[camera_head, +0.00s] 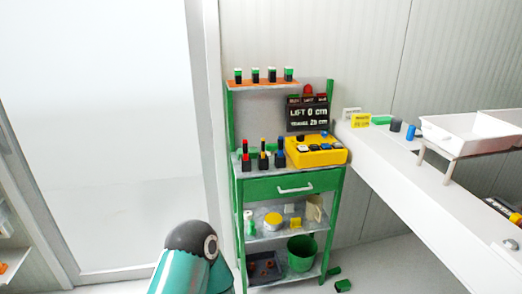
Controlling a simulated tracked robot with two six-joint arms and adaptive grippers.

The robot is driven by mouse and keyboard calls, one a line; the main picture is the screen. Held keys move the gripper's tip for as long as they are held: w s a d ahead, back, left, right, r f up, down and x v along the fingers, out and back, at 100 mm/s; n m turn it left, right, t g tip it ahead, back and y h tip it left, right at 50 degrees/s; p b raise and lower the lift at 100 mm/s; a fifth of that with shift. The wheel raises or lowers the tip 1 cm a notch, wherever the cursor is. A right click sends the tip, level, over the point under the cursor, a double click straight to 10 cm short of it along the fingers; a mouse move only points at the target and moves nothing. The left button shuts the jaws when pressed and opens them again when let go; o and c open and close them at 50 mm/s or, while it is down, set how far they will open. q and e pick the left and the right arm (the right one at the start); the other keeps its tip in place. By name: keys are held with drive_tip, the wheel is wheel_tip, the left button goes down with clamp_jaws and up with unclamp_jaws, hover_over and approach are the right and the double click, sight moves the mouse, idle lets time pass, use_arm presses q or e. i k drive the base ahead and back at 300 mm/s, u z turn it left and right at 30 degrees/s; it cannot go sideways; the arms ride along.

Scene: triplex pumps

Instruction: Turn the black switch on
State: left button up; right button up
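A yellow control box (327,155) sits on the right of the worktop of a green-framed cart (335,215). Its top carries several small dark, white and blue controls. A small black control (300,138) shows at its back left edge. The controls are too small to tell which one is the black switch or what position it is in. Neither of my grippers is in view. A teal link of my arm with a dark round joint stands at the bottom, in front of the cart and apart from the box.
Several coloured-top black items (247,162) stand left of the box. A dark display (308,114) reading "LIFT 0 cm" hangs behind, with a red lamp (308,90) above. A drawer (290,187) lies below. A white bench (415,185) with a white tray (465,134) stands right.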

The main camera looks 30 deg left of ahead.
sight(299, 138)
drive_tip(key=z, duration=0.75)
drive_tip(key=i, duration=0.15)
drive_tip(key=u, duration=2.5)
drive_tip(key=i, duration=0.8)
drive_tip(key=z, duration=1.25)
drive_tip(key=k, duration=0.9)
drive_tip(key=z, duration=0.2)
drive_tip(key=i, duration=0.65)
